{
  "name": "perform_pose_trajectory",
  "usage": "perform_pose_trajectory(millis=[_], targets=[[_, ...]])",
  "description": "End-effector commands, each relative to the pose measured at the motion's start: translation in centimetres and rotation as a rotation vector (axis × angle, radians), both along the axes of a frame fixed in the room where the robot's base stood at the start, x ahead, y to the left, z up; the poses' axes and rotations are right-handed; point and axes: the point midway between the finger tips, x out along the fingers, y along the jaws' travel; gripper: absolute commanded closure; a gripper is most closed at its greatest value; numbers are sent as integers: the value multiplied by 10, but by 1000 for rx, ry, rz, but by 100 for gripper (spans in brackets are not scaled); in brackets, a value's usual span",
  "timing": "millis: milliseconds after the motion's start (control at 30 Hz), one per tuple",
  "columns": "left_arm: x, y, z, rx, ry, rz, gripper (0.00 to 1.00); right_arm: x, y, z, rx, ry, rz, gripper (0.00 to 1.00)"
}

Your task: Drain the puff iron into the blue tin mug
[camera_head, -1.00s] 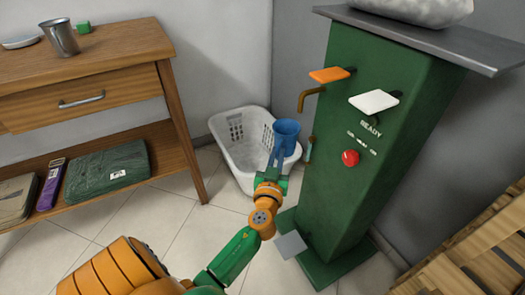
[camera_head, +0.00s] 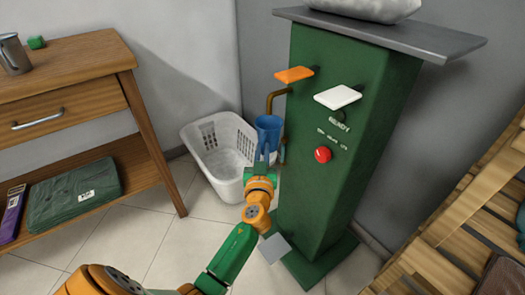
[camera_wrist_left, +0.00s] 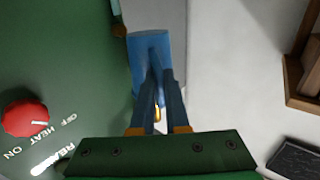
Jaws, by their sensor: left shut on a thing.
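The puff iron is a green cabinet (camera_head: 335,190) with a grey top plate (camera_head: 390,33) and a pale pad (camera_head: 365,7). It carries an orange lever (camera_head: 294,75), a white lever (camera_head: 337,97), a red knob (camera_head: 323,154) and a brown bent pipe (camera_head: 277,97). My left gripper (camera_head: 264,155) is shut on the blue tin mug (camera_head: 268,124), held upright. In the head view the pipe's lower end meets the mug's rim; I cannot tell whether it is directly above the opening. The left wrist view shows the mug (camera_wrist_left: 150,45) between the fingers. My right gripper is not in view.
A white basket (camera_head: 215,150) stands on the floor behind the mug. Wooden slats (camera_head: 455,220) are at right.

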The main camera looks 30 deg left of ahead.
Motion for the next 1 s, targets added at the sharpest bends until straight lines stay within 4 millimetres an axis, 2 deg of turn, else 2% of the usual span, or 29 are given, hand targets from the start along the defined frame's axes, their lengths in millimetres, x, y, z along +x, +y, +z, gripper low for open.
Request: perform_pose_trajectory(millis=[167, 1000], targets=[[-3, 1, 0, 0, 0, 0, 100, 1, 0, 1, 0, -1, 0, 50], [-68, 28, -8, 0, 0, 0, 100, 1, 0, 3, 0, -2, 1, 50]])
